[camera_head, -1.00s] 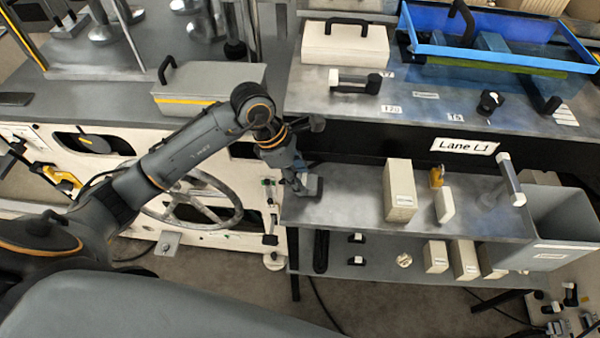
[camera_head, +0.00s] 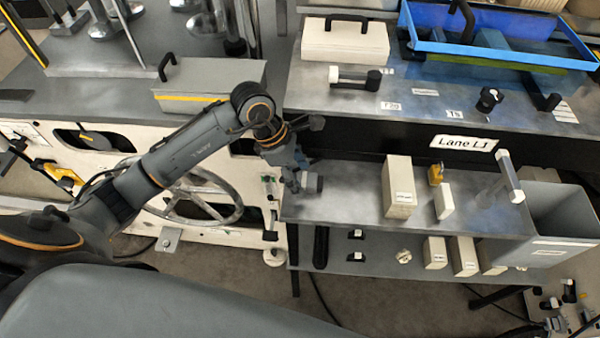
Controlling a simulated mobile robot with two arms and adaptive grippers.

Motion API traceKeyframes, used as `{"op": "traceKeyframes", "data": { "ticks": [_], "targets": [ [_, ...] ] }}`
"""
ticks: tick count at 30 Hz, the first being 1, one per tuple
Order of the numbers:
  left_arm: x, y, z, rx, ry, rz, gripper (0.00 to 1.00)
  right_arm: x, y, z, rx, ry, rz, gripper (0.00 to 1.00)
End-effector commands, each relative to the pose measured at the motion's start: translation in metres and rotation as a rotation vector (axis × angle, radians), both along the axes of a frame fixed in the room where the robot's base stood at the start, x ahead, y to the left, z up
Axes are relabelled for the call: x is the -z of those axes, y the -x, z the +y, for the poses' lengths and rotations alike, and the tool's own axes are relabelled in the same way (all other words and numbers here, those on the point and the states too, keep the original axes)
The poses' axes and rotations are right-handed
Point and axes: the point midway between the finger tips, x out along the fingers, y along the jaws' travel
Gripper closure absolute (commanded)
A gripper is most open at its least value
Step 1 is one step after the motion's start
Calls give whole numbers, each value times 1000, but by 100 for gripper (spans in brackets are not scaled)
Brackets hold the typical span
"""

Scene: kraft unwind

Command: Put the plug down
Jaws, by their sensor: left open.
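My left gripper (camera_head: 303,182) is open, low over the left end of the grey middle shelf (camera_head: 345,204). A small grey block (camera_head: 314,184), which may be the plug, shows right at the fingertips. The fingers partly hide it, and I cannot tell whether they touch it. It appears to be at the shelf surface. My right gripper is not in view.
On the same shelf stand a tall cream box (camera_head: 399,187), a smaller cream block (camera_head: 444,203) and a yellow item (camera_head: 436,174). A grey bin (camera_head: 562,215) is at the right. The shelf between gripper and tall box is clear.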

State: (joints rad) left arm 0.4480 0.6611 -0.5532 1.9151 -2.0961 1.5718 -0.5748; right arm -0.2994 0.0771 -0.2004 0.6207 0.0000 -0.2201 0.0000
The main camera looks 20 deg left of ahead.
Motion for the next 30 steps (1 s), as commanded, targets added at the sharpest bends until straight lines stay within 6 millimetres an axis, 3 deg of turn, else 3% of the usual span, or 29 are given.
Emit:
{"op": "traceKeyframes", "data": {
  "ticks": [15, 21, 30],
  "targets": [
    [-92, 8, 37, -2, -2, -7, 37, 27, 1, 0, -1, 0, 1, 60],
    [-108, 11, 42, -2, 0, -3, 37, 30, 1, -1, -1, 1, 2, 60],
    [-109, 11, 43, -1, -1, -3, 37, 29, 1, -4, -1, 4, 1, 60]
  ]
}}
